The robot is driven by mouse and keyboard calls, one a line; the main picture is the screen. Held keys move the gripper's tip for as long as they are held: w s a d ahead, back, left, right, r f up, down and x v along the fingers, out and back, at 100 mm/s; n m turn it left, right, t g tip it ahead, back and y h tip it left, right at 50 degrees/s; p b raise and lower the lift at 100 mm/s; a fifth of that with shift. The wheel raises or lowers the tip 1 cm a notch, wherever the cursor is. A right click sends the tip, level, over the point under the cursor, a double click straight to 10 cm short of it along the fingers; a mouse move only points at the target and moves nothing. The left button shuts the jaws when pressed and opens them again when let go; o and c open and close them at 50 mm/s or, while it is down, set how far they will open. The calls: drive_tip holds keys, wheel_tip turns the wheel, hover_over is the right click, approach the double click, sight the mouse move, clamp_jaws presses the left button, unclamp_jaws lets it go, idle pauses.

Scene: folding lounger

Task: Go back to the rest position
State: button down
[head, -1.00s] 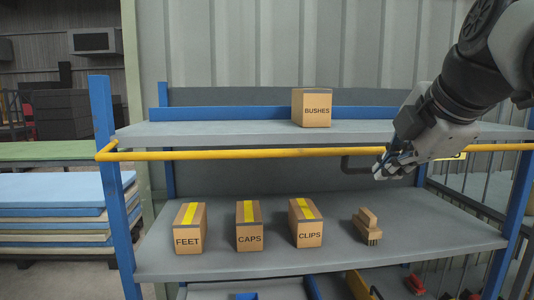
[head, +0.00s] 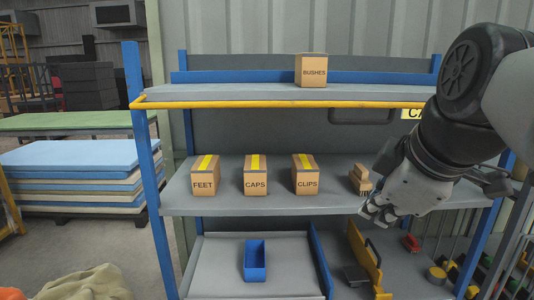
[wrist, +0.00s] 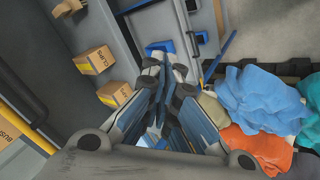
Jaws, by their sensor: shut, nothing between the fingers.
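The FEET box (head: 205,175), CAPS box (head: 256,175) and CLIPS box (head: 306,175) stand in a row on the middle shelf (head: 228,203). The BUSHES box (head: 311,70) stands on the top shelf.
A yellow rail (head: 280,104) runs along the top shelf's front. A blue bin (head: 255,260) sits on the lower shelf, with a yellow divider (head: 368,260) to its right. Stacked foam sheets (head: 75,172) lie at the left. Coloured cloth heaps (wrist: 260,100) show in the wrist view.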

drive_tip(key=s+a+f+m+g+b, duration=0.1)
drive_tip(key=s+f, duration=0.4)
drive_tip(key=f, duration=0.5)
drive_tip(key=s+a+f+m+b, duration=0.1)
drive_tip(key=s+f+m+b, duration=0.3)
drive_tip(key=f, duration=0.7)
drive_tip(key=s+a+f+m+g+b, duration=0.1)
drive_tip(key=s+f+m+b, duration=0.2)
drive_tip(key=s+f+m, duration=0.3)
wheel_tip(320, 180, down, 4)
drive_tip(key=shift+s+a+f+g, duration=0.15)
drive_tip(key=shift+s+f+g, duration=0.05)
drive_tip(key=shift+s+g, duration=0.1)
